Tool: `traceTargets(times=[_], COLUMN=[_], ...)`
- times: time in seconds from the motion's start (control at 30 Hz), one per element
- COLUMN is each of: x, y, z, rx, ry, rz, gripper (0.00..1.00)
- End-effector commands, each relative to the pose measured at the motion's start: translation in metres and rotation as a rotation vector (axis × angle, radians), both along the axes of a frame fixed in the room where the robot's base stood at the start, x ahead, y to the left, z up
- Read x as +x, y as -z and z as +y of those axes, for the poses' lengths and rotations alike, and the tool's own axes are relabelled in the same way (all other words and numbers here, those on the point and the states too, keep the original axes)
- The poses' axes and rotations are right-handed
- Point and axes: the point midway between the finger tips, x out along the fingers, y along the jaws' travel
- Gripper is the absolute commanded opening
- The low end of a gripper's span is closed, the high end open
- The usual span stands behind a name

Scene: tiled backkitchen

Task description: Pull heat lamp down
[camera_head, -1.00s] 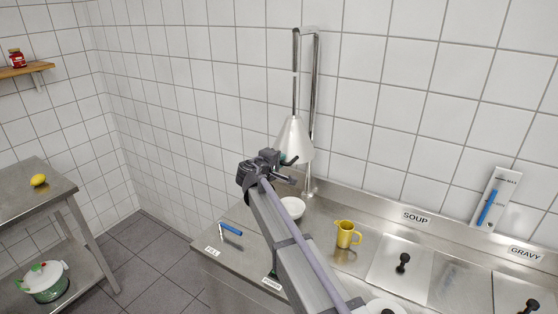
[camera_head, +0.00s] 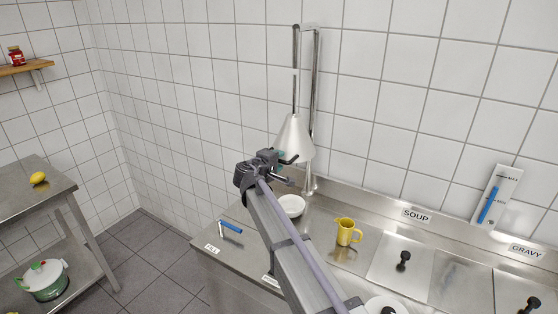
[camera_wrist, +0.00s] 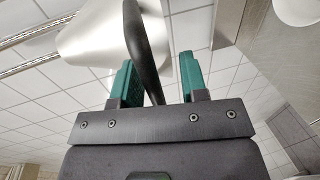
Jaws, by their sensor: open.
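The heat lamp has a pale conical shade (camera_head: 295,135) hanging on tall metal tubes above the counter, in front of the tiled wall. In the wrist view, the shade (camera_wrist: 115,35) and its curved black handle (camera_wrist: 143,50) are close to the camera. My gripper (camera_head: 284,160) is at the lower left rim of the shade. In the wrist view, my gripper (camera_wrist: 158,75) is open, with its teal fingers on both sides of the black handle. The handle runs between them, nearer the left finger. I cannot tell whether a finger touches it.
A white bowl (camera_head: 292,206) and a yellow jug (camera_head: 346,232) stand on the steel counter (camera_head: 325,215) below. A blue object (camera_head: 231,228) lies near its left end. Lidded wells (camera_head: 401,262) are to the right. The tiled wall is close behind the lamp.

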Motion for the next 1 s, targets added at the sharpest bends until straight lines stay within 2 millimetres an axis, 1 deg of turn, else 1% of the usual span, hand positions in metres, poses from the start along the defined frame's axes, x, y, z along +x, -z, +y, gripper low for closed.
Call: traceTargets(times=[0.03,0.2,0.33,0.4,0.5,0.77,0.83,0.87,0.93,0.97,1.0], x=[-0.011,-0.05,-0.074,-0.081,-0.086,-0.086,-0.091,-0.099,-0.129,-0.145,-0.167], y=[-0.005,-0.015,-0.019,-0.021,-0.021,-0.02,-0.012,-0.006,0.018,0.032,0.052], z=[0.004,0.022,0.034,0.037,0.04,0.04,0.035,0.031,0.013,-0.001,-0.024], rx=[0.0,0.0,0.001,0.002,0.001,0.004,0.047,0.083,0.206,0.267,0.352], ry=[-0.002,-0.003,-0.002,-0.001,0.0,0.005,0.042,0.065,0.137,0.181,0.25], rz=[0.0,0.0,0.001,0.0,0.0,-0.001,0.028,0.056,0.155,0.208,0.283], gripper=[0.4,0.4,0.4,0.4,0.4,0.4,0.4,0.4,0.4,0.4,0.4])
